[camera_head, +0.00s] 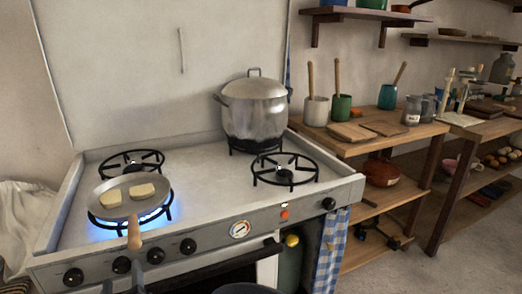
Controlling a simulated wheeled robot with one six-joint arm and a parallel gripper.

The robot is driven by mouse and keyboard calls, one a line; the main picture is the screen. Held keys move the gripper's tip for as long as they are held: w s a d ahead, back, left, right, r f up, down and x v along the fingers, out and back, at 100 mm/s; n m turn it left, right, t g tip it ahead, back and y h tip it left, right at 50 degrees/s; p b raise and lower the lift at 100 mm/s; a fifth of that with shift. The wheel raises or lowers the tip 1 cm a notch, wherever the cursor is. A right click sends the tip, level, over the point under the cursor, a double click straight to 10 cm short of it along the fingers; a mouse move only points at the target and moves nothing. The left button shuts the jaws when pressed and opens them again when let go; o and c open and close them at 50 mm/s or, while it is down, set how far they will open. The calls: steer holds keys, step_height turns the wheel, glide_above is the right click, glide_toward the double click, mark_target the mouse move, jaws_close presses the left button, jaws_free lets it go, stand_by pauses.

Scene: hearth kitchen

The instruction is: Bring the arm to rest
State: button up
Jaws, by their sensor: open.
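My gripper (123,276) shows only in part at the bottom left edge, its two grey fingers apart, with nothing seen between them. It is in front of the stove's knob panel, below the wooden handle of a frying pan (115,213). The pan sits on the front left burner, over a blue flame (157,217), and holds two pale yellow pieces of food (143,190).
A large lidded metal pot (254,112) stands on the back right burner. The front right burner (285,172) is bare. A wooden shelf unit (383,148) with pots and boards stands to the right. Grey floor (455,262) is clear at the lower right.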

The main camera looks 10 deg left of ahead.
steer(key=x, duration=0.2)
steer(key=shift+w+a+f, duration=0.1)
steer(key=shift+w+a, duration=0.1)
steer(key=shift+w, duration=0.05)
steer(key=shift+s, duration=0.1)
